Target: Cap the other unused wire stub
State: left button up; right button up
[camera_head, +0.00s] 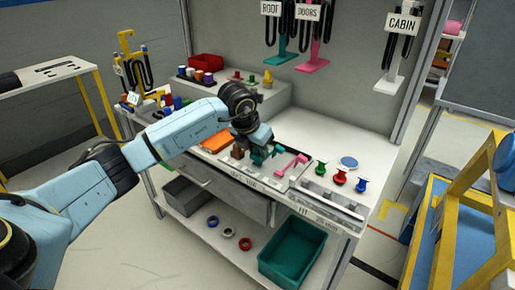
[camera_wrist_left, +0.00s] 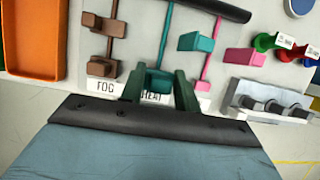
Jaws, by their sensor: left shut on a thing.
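My left gripper (camera_head: 257,158) is over the front of the workbench, pointing down at the wire board. In the left wrist view its two dark green fingers (camera_wrist_left: 160,92) are shut on a teal block (camera_wrist_left: 158,80) at the lower end of a teal wire, by the HEAT label. A second teal block (camera_wrist_left: 196,41) is to its upper right. Brown blocks (camera_wrist_left: 102,67) on brown wires are to the left, above the FOG label. Pink blocks (camera_wrist_left: 243,55) on a pink wire are to the right. I cannot tell which piece is the unused stub or its cap. My right gripper is not seen.
An orange tray (camera_wrist_left: 33,40) lies left of the board. Green and red spools (camera_head: 340,178) and a blue disc (camera_head: 348,162) stand to the right. A grey rack (camera_head: 325,200) runs along the front edge. A dark bar (camera_wrist_left: 205,8) crosses above the wires.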

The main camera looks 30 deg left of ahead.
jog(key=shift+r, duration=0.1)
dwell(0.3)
